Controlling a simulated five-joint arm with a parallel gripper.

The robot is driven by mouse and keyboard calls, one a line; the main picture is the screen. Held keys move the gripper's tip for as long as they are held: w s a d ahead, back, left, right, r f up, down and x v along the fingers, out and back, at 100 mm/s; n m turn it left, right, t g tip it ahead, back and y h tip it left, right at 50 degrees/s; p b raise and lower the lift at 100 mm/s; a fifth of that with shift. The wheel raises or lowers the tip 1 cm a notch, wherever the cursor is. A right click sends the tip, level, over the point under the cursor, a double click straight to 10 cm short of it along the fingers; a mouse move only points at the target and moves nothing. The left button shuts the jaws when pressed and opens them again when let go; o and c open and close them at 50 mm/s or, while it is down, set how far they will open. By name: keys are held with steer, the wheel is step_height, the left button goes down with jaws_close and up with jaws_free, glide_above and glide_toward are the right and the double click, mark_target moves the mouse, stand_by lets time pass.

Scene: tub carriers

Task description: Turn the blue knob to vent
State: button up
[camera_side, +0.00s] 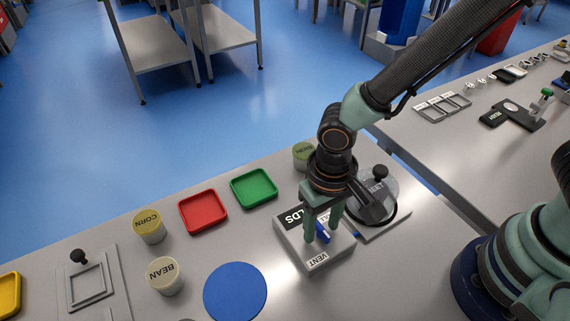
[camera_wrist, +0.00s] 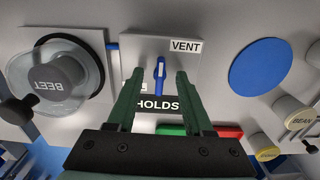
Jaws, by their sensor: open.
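The blue knob (camera_side: 323,236) sits on a grey box (camera_side: 288,246) with a VENT label (camera_side: 317,261) and a black HOLDS label (camera_side: 291,217). In the wrist view the knob (camera_wrist: 160,66) is a narrow blue handle, nearly upright in the picture, its upper end left of the VENT label (camera_wrist: 185,46). My gripper (camera_side: 321,233) is open above the box. In the wrist view my gripper (camera_wrist: 160,76) has one green finger on each side of the knob, with gaps showing. Another white label (camera_wrist: 143,87) is partly hidden by a finger.
A lidded BEET tub (camera_side: 375,190) stands close beside the box. A green tray (camera_side: 254,188), red tray (camera_side: 203,212), CORN tub (camera_side: 149,226), BEAN tub (camera_side: 164,276) and blue disc (camera_side: 235,292) lie left of it. Bare bench shows between them.

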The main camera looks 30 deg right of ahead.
mark_target(322, 228)
step_height(322, 228, up, 12)
stand_by(0.6)
steer(key=w+d+r+t, duration=0.1)
steer(key=d+r+t, duration=0.1)
steer(key=d, duration=0.5)
steer(key=w+d+r+t, duration=0.1)
steer(key=d+r, duration=0.2)
steer(key=d, duration=0.5)
steer(key=w+d+r+t, duration=0.1)
steer(key=d+r+t, duration=0.1)
steer(key=d, duration=0.5)
steer(key=shift+w+d+r+t, duration=0.25)
steer(key=shift+d+r+t, duration=0.05)
steer(key=shift+r, duration=0.55)
